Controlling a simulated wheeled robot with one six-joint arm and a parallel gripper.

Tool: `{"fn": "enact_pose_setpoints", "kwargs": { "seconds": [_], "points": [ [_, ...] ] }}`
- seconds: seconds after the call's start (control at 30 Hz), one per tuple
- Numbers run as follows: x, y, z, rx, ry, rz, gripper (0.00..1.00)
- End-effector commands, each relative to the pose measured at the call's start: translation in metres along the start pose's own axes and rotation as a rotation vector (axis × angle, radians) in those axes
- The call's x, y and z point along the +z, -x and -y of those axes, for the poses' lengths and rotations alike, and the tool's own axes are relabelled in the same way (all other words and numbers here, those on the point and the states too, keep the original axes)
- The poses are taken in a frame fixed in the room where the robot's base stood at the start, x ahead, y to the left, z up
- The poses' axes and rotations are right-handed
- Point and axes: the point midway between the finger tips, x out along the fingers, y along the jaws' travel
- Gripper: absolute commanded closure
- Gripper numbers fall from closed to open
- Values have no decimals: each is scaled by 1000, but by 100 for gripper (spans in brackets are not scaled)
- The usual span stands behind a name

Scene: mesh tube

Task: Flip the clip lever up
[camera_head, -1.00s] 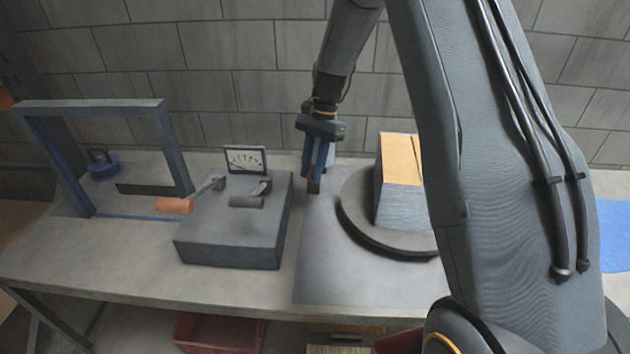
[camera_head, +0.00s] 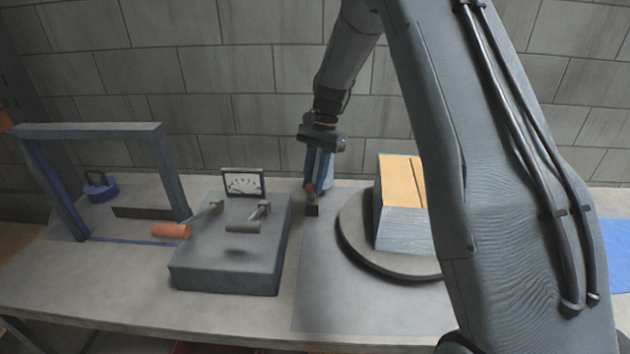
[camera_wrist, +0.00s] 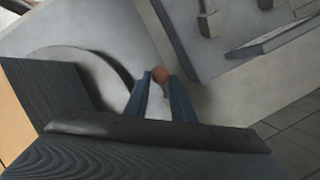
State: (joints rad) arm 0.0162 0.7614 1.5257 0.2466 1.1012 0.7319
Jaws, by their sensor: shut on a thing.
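My gripper (camera_head: 314,190) points down beside the right side of the grey box. Its two blue fingers also show in the wrist view (camera_wrist: 160,92), closed on a small round orange-red knob (camera_wrist: 161,74) at their tips. In the head view a small dark block (camera_head: 312,211) shows right below the fingertips, close to the mat. I cannot tell if it is the clip or how the knob joins it. The fingers hide part of the knob.
The grey box (camera_head: 228,268) on the left carries a meter (camera_head: 243,183), an orange-handled lever (camera_head: 171,230) and a grey-handled lever (camera_head: 243,227). A round dark turntable (camera_head: 365,250) with a wood-topped block (camera_head: 402,205) stands close on the right. A blue-grey frame (camera_head: 90,131) stands at far left.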

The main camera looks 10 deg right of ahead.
Motion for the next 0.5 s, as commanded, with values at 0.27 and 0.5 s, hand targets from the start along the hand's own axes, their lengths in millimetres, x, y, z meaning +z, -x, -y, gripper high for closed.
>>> {"fn": "enact_pose_setpoints", "kwargs": {
  "seconds": [0.27, 0.5],
  "points": [
    [-2, 2, 5, -16, -3, -6, 59],
    [-4, 4, 2, -15, -6, -5, 59]
  ]
}}
